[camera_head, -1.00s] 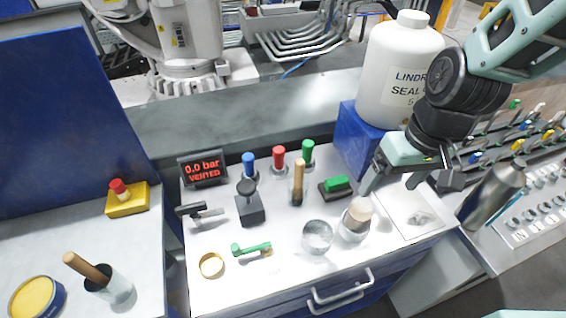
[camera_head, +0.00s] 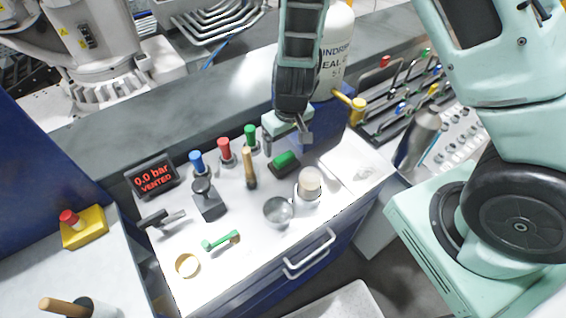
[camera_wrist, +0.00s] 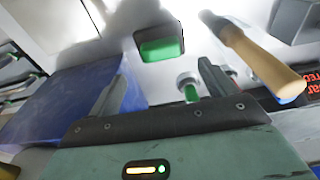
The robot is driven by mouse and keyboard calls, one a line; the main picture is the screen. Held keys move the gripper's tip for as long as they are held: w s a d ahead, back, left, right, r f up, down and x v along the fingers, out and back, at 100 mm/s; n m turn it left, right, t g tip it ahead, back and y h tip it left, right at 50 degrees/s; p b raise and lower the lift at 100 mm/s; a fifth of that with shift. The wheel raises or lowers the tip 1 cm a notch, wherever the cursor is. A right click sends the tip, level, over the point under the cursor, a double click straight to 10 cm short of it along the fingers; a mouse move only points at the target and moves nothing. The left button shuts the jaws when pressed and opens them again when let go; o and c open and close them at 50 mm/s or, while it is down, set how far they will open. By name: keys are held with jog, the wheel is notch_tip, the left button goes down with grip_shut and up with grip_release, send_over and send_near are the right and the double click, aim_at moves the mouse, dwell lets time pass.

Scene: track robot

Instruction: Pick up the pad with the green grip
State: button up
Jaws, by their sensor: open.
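The pad with the green grip (camera_head: 285,162) is a small dark block with a green bar on top, lying on the white bench top near its back edge. In the wrist view the pad (camera_wrist: 160,44) shows just beyond the fingertips, roughly centred between them. My gripper (camera_head: 287,141) is open and empty, just behind and above the pad in the head view. Its two fingers also show in the wrist view (camera_wrist: 160,82), apart from the pad.
A wooden-handled tool (camera_head: 249,168), a green-capped post (camera_head: 251,137) and a pale-topped cup (camera_head: 309,184) stand close to the pad.

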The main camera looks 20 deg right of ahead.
aim_at(285, 157)
notch_tip(285, 157, down, 2)
jog(key=shift+w+f, duration=0.15)
jog(key=shift+f, duration=0.05)
jog(key=f, duration=0.1)
jog(key=f+p, duration=0.1)
jog(key=f, duration=0.2)
jog(key=shift+s+a, duration=0.15)
jog(key=shift+s, duration=0.1)
jog(key=shift+w+f, duration=0.1)
jog(key=shift+f, duration=0.55)
jog(key=shift+c, duration=0.3)
jog(key=c, duration=0.7)
